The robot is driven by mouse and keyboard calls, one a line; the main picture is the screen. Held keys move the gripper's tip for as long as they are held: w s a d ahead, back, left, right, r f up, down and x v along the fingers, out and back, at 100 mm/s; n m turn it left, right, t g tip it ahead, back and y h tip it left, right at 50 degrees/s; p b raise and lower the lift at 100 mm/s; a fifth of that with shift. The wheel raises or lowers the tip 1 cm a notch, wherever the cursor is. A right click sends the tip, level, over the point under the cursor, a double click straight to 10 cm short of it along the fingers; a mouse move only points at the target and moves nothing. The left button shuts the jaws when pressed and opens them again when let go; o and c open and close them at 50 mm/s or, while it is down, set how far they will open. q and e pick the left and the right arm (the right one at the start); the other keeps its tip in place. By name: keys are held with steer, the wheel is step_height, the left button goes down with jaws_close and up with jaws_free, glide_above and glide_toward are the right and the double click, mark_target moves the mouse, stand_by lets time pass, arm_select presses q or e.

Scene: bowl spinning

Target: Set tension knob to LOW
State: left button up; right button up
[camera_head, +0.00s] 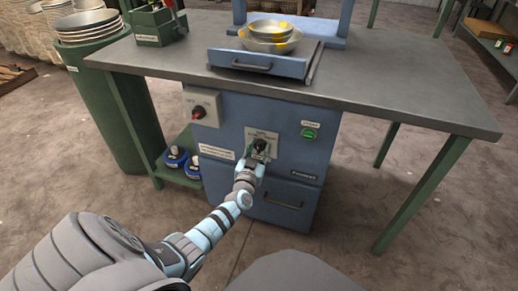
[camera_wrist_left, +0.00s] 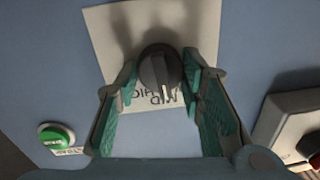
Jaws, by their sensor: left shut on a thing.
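The tension knob (camera_wrist_left: 160,68) is a dark round knob on a light label plate (camera_wrist_left: 110,40) on the front of the blue cabinet. In the left wrist view its pale pointer line faces the printed word MID. The knob also shows in the head view (camera_head: 261,145), partly covered by my gripper. My left gripper (camera_wrist_left: 158,76) has its green-padded fingers on either side of the knob and is shut on it. In the head view my left gripper (camera_head: 256,158) reaches the plate from below. My right gripper is not in view.
A red switch (camera_head: 198,112) on a grey box is left of the knob. A green button (camera_head: 309,133) is to the right. Above, metal bowls (camera_head: 270,38) sit over a blue drawer-like tray (camera_head: 258,65) on the grey workbench (camera_head: 400,85). Blue containers (camera_head: 176,157) stand on a low shelf.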

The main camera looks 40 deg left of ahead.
arm_select(q)
steer(key=n+p, duration=0.1)
steer(key=n, duration=0.2)
steer(key=shift+n, duration=0.3)
steer(key=shift+a+n+p, duration=0.1)
steer(key=shift+n+p, duration=0.2)
steer(key=shift+n, duration=1.6)
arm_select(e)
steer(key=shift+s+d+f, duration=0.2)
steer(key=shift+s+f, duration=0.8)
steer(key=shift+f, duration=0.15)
arm_select(q)
steer(key=o, duration=1.2)
steer(key=shift+c, duration=0.2)
steer(key=shift+s, duration=0.15)
steer(key=v, duration=1.1)
steer(key=shift+s+r, duration=0.35)
steer(key=shift+s, duration=0.05)
